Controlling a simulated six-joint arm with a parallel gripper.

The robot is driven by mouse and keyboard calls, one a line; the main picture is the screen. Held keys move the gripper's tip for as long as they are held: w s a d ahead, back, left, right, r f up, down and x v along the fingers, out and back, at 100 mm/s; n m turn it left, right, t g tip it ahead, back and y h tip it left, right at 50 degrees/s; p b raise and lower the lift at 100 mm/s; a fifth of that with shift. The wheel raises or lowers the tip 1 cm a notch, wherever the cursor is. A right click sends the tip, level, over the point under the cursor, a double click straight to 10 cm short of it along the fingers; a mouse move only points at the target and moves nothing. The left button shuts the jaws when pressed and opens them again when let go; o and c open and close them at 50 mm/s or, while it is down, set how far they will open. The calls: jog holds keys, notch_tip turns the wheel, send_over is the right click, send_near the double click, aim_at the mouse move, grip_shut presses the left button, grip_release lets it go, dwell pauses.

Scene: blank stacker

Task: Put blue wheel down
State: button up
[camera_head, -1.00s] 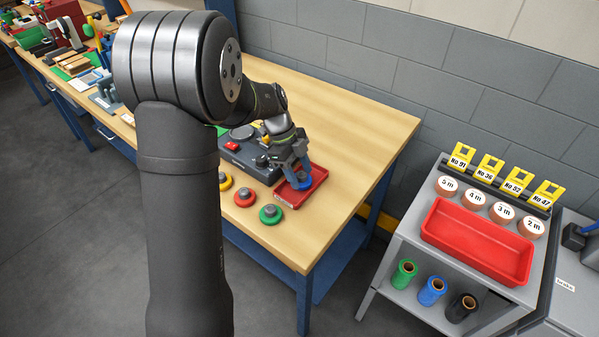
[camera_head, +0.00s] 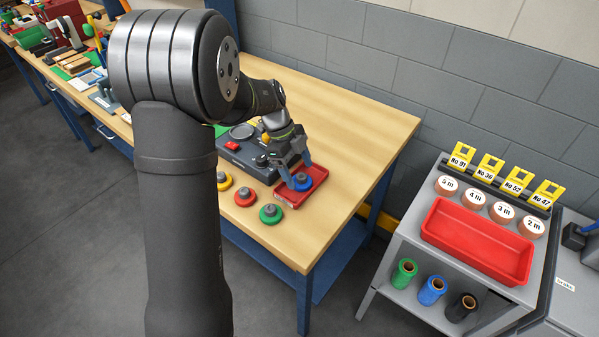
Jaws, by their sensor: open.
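The blue wheel (camera_head: 302,182) has a grey hub and lies in the small red tray (camera_head: 289,199) on the wooden workbench. My gripper (camera_head: 299,176) is just above the wheel, with its fingers spread apart on either side of it. The gripper is open. Part of the wheel and the back of the tray are hidden behind the fingers.
Yellow (camera_head: 226,181), red (camera_head: 245,196) and green (camera_head: 270,213) wheels stand left of the tray. A dark grey device (camera_head: 247,155) is behind them. The bench (camera_head: 355,135) is clear to the right. A grey cart holds a larger red tray (camera_head: 478,240).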

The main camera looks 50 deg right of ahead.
jog(key=v, duration=1)
jog(key=shift+r, duration=0.35)
jog(key=x, duration=1.2)
jog(key=shift+f, duration=0.35)
notch_tip(320, 180, up, 3)
jog(key=shift+w+f, duration=0.1)
jog(key=shift+f, duration=0.05)
jog(key=shift+r, duration=0.7)
jog(key=shift+f, duration=0.1)
